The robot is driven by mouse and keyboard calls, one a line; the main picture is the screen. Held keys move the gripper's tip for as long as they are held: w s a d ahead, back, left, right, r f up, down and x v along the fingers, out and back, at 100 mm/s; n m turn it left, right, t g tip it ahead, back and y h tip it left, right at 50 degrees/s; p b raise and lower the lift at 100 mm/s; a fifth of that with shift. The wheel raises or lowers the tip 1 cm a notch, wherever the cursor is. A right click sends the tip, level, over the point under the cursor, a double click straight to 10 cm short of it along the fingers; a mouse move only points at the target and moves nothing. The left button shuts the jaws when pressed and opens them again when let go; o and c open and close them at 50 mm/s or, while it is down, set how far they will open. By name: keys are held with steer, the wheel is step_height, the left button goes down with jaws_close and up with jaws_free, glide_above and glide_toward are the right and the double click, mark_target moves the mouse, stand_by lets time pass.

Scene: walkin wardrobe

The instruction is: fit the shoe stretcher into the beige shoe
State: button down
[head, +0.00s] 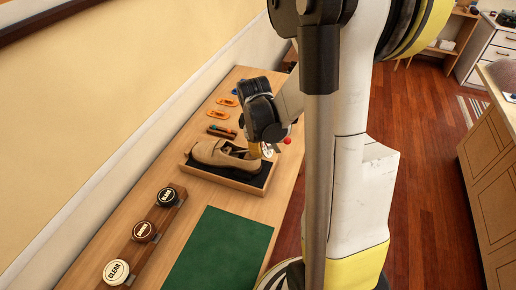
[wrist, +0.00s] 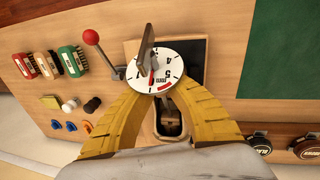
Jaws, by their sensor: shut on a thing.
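The beige shoe (head: 210,153) lies in a shallow, dark-lined wooden tray on the bench. In the wrist view, its opening shows between and below my yellow fingers, with the rest largely hidden by them. My gripper (wrist: 160,92) is shut on the shoe stretcher, at the heel end of the shoe. The stretcher's white numbered dial (wrist: 155,67) and grey handle (wrist: 147,45) stick out past my fingertips. Dark and metal parts show in the shoe's opening; I cannot tell how far the stretcher sits inside.
The tray (head: 225,180) has a lever with a red ball (wrist: 90,37) beside it. Brushes (wrist: 47,65), small bottles and orange and blue pieces lie around. A green mat (head: 225,250) and a rack of round tins (head: 143,231) are at the front. The wall runs along the left.

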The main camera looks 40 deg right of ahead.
steer(key=shift+s+d+f+b, duration=0.1)
steer(key=shift+s+f+b, duration=0.05)
steer(key=shift+f+b, duration=0.2)
stand_by(0.5)
steer(key=c, duration=1)
jaws_free()
steer(key=r+p, duration=0.1)
steer(key=r, duration=0.1)
steer(key=r+p, duration=0.1)
steer(key=shift+w+a+r+p, duration=0.1)
steer(key=shift+w+a+p, duration=0.2)
steer(key=shift+w, duration=0.1)
step_height(320, 180, up, 6)
steer(key=p, duration=0.4)
steer(key=shift+s+d, duration=0.1)
steer(key=shift+d, duration=0.05)
